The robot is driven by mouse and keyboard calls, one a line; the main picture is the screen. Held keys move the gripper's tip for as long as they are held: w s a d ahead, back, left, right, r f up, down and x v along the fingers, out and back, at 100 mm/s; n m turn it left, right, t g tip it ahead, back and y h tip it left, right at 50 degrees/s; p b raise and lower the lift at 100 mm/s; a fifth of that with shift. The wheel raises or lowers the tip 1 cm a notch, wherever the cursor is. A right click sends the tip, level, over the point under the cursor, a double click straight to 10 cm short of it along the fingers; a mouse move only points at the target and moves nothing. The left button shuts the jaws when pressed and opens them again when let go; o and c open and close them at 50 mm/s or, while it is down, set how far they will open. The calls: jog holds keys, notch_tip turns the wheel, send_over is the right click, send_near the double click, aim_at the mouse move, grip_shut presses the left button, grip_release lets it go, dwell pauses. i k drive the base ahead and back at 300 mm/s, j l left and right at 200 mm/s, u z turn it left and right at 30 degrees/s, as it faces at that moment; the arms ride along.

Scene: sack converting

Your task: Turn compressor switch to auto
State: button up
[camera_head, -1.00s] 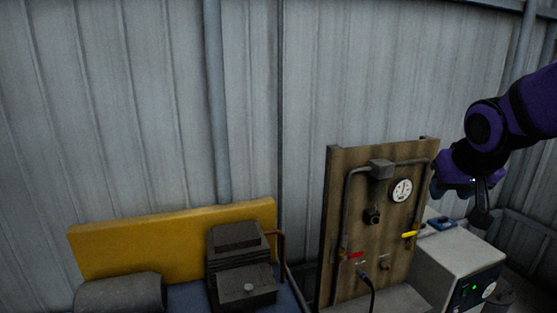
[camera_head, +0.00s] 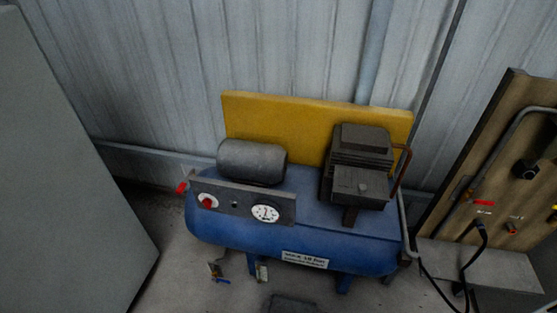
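The compressor (camera_head: 300,238) stands in the middle of the head view, with a blue tank, a grey motor (camera_head: 252,161) and a dark pump block (camera_head: 357,165). A grey control panel (camera_head: 236,204) on its front carries a red round knob (camera_head: 207,202) on a pale plate at the left and a white gauge (camera_head: 265,213) at the right. The knob looks like the switch; its setting is too small to read. A small red lever (camera_head: 182,187) sticks out at the panel's left end. My gripper is not in view.
A yellow panel (camera_head: 310,124) stands behind the compressor. A large grey cabinet-like surface (camera_head: 62,180) fills the left side. A wooden board (camera_head: 487,150) with pipes and valves stands at the right, with a black hose (camera_head: 478,258) below. Bare floor shows left of the compressor.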

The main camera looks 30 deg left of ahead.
aim_at(207, 203)
jog(key=u, duration=1.65)
